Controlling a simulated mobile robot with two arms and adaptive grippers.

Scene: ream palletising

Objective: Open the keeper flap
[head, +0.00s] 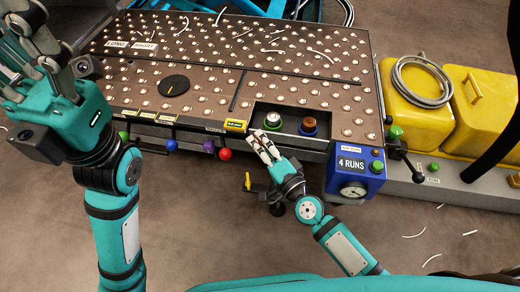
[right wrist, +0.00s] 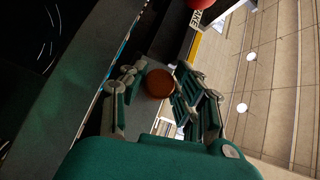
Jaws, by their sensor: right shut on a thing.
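My right gripper (head: 264,144) is at the front edge of the roller-ball table, just below the recess. In the right wrist view its fingers (right wrist: 157,92) are closed around a round orange-brown knob (right wrist: 160,83). In the head view the gripper hides this knob. I cannot clearly make out the keeper flap itself; a yellow label (head: 235,125) sits on the front edge just left of the gripper. My left gripper (head: 38,50) is raised at the upper left, apart from the table, with its fingers spread and empty.
A red knob (head: 225,154), a purple knob (head: 209,146) and a blue knob (head: 171,145) line the front edge. Green and brown round parts stand in the recess. A blue gauge box (head: 353,172) is to the right. Yellow bins (head: 483,110) stand farther right.

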